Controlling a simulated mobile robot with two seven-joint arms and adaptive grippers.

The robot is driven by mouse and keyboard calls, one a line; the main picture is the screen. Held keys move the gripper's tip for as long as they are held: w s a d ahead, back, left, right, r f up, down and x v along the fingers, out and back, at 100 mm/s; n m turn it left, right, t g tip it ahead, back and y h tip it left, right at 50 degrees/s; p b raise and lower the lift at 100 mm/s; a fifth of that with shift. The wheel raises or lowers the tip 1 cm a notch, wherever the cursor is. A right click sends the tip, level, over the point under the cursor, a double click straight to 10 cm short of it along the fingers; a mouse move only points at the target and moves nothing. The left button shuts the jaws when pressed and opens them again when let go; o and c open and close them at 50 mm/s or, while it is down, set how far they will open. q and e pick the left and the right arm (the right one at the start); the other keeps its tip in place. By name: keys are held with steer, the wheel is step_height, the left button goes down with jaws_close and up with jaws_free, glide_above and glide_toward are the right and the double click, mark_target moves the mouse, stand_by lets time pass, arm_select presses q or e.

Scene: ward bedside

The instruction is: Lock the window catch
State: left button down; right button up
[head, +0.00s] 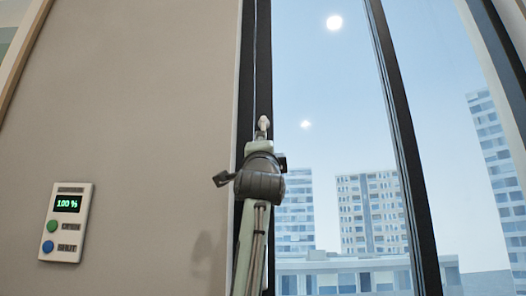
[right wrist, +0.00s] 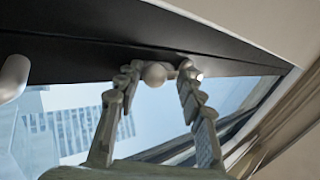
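The window catch shows in the right wrist view as a small round pale knob (right wrist: 154,74) against the dark window frame (right wrist: 75,58). My right gripper (right wrist: 163,72) has its two fingers spread on either side of the knob. The left fingertip is close to the knob or touching it; a gap shows towards the right fingertip. In the head view my right gripper (head: 263,124) is small, at the dark frame (head: 247,60) along the window's left side, and my own wrist hides most of the catch. My left gripper is in neither view.
A wall panel (head: 67,222) at lower left reads 100 % and has a green and a blue button. A dark upright bar (head: 400,130) divides the window glass (head: 325,75). A pale rounded piece (right wrist: 14,78) stands left of the fingers in the right wrist view.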

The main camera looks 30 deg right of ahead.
steer(key=shift+o, duration=0.7)
steer(key=shift+f, duration=0.15)
steer(key=v, duration=1.2)
